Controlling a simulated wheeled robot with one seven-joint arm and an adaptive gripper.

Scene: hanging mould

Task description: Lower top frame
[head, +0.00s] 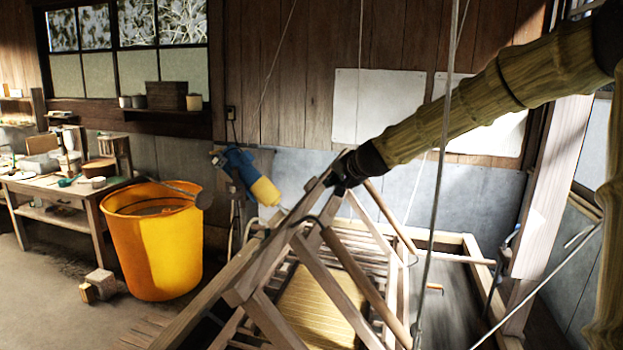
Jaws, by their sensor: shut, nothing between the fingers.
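The wooden top frame (290,245) stands tilted up above the mould, its upper end near the middle of the head view. A tan ribbed screen (322,306) shows below it, between the wooden bars. My gripper (341,182) is at the raised upper end of the frame, at the end of my yellow segmented arm. The small dark fingers look shut, with nothing seen between them. They overlap the wood in the picture, and I cannot tell whether they touch it. The frame bars hide part of the screen and the lower frame.
A wooden vat (468,243) surrounds the mould. Cords (437,190) hang down in front. A yellow tub (150,245) stands at left, beside a workbench (60,188) with bowls. A blue device with a pale yellow end (243,170) is behind the frame.

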